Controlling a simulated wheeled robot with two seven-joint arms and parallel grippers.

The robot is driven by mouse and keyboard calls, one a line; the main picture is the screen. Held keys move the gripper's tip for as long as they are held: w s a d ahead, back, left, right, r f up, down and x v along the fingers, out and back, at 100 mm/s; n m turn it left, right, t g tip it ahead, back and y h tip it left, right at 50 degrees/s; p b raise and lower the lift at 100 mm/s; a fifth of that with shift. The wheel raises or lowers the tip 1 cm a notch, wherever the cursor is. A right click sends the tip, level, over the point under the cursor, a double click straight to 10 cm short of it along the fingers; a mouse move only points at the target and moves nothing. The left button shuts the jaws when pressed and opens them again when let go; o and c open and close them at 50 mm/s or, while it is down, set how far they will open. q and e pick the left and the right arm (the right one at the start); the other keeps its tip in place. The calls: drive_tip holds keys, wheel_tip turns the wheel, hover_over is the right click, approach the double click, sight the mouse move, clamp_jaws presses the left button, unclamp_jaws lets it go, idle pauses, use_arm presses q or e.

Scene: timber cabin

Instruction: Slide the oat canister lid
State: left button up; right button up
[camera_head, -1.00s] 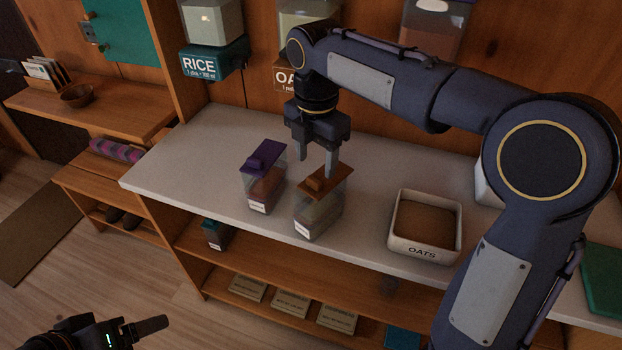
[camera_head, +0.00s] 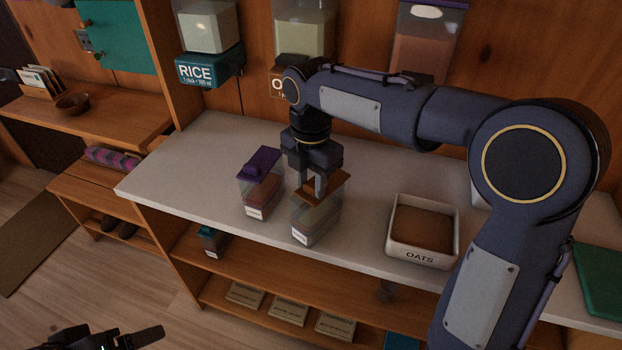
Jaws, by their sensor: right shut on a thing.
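A clear canister (camera_head: 312,223) with pale contents and a label on its front stands on the white counter. Its brown-orange lid (camera_head: 331,187) is on top and juts past the canister's right and back edges. My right gripper (camera_head: 313,190) points down from above, with its fingers shut on the lid's raised handle, which they mostly hide. The canister's label is too small to read. My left gripper (camera_head: 140,338) is low at the bottom left, away from the counter and partly cut off by the frame.
A purple-lidded canister (camera_head: 259,187) stands close on the left. A white bin marked OATS (camera_head: 422,257) stands to the right. Dispensers hang on the wall behind, one above a RICE sign (camera_head: 199,73). The counter's left end (camera_head: 178,168) is clear.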

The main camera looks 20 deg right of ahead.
clamp_jaws()
drive_tip(key=shift+s+a+p, duration=0.3)
drive_tip(key=shift+s+a, duration=0.25)
drive_tip(key=shift+a, duration=0.35)
drive_tip(key=o, duration=1)
unclamp_jaws()
drive_tip(key=shift+o, duration=0.2)
wheel_tip(320, 180, up, 8)
drive_tip(key=shift+p, duration=0.35)
drive_tip(key=shift+f, duration=0.1)
